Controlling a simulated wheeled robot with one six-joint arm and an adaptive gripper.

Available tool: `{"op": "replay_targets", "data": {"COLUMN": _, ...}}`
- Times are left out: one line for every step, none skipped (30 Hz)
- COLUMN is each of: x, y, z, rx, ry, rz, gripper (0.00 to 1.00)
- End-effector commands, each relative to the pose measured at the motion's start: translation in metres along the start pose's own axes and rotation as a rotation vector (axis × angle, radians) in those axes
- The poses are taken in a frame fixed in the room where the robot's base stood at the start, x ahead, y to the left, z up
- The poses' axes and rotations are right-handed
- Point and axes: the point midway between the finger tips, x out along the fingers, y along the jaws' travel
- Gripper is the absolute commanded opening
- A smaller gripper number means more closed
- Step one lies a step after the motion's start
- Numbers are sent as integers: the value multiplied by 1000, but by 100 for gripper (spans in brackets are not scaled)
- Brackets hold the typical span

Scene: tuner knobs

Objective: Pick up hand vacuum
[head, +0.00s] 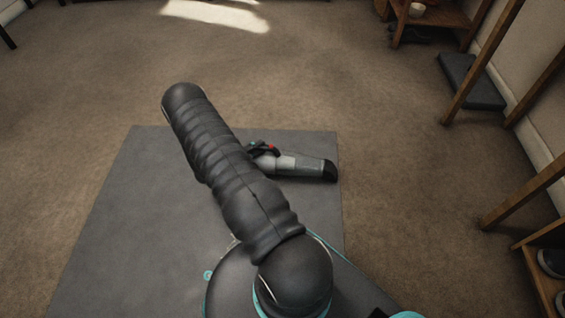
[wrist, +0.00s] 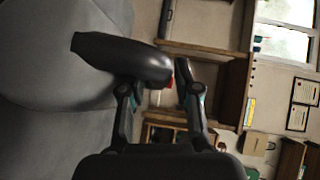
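The hand vacuum (head: 297,163) has a light grey body and a black end pointing right in the head view. It shows to the right of my arm, over the grey mat. In the wrist view the vacuum (wrist: 122,57) looks dark, with a bit of red beside it. It reaches from between the fingers out to the left. My gripper (wrist: 157,82) appears closed on the vacuum's near part, one finger on each side. In the head view my gripper (head: 264,149) is small and partly hidden behind my arm. The exact contact is hard to see.
A dark grey mat (head: 115,215) lies on brown carpet (head: 400,150). Wooden shelving (head: 545,262) with shoes stands at the right edge. A small wooden table (head: 430,18) with a bowl and a dark flat block (head: 472,82) are at the upper right. The carpet ahead is clear.

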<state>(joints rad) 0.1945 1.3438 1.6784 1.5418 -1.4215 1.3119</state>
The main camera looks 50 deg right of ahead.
Motion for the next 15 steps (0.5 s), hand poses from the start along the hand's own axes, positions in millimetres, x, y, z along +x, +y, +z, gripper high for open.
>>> {"op": "replay_targets", "data": {"x": 0, "y": 0, "z": 0, "rx": 0, "ry": 0, "rz": 0, "gripper": 32}}
{"op": "replay_targets", "data": {"x": 0, "y": 0, "z": 0, "rx": 0, "ry": 0, "rz": 0, "gripper": 32}}
{"op": "replay_targets", "data": {"x": 0, "y": 0, "z": 0, "rx": 0, "ry": 0, "rz": 0, "gripper": 24}}
{"op": "replay_targets", "data": {"x": 0, "y": 0, "z": 0, "rx": 0, "ry": 0, "rz": 0, "gripper": 17}}
{"op": "replay_targets", "data": {"x": 0, "y": 0, "z": 0, "rx": 0, "ry": 0, "rz": 0, "gripper": 9}}
{"op": "replay_targets", "data": {"x": 0, "y": 0, "z": 0, "rx": 0, "ry": 0, "rz": 0, "gripper": 0}}
{"op": "replay_targets", "data": {"x": 0, "y": 0, "z": 0, "rx": 0, "ry": 0, "rz": 0, "gripper": 0}}
{"op": "replay_targets", "data": {"x": 0, "y": 0, "z": 0, "rx": 0, "ry": 0, "rz": 0, "gripper": 0}}
{"op": "replay_targets", "data": {"x": 0, "y": 0, "z": 0, "rx": 0, "ry": 1, "rz": -1, "gripper": 0}}
{"op": "replay_targets", "data": {"x": 0, "y": -1, "z": 0, "rx": 1, "ry": 1, "rz": -1, "gripper": 0}}
{"op": "replay_targets", "data": {"x": 0, "y": -1, "z": 0, "rx": 1, "ry": 1, "rz": -1, "gripper": 0}}
{"op": "replay_targets", "data": {"x": -1, "y": -3, "z": 0, "rx": 1, "ry": 1, "rz": -5, "gripper": 0}}
{"op": "replay_targets", "data": {"x": -1, "y": -3, "z": 0, "rx": 1, "ry": 1, "rz": -5, "gripper": 0}}
{"op": "replay_targets", "data": {"x": -1, "y": -3, "z": 0, "rx": 1, "ry": 1, "rz": -4, "gripper": 0}}
{"op": "replay_targets", "data": {"x": -1, "y": -3, "z": 0, "rx": 1, "ry": 1, "rz": -4, "gripper": 0}}
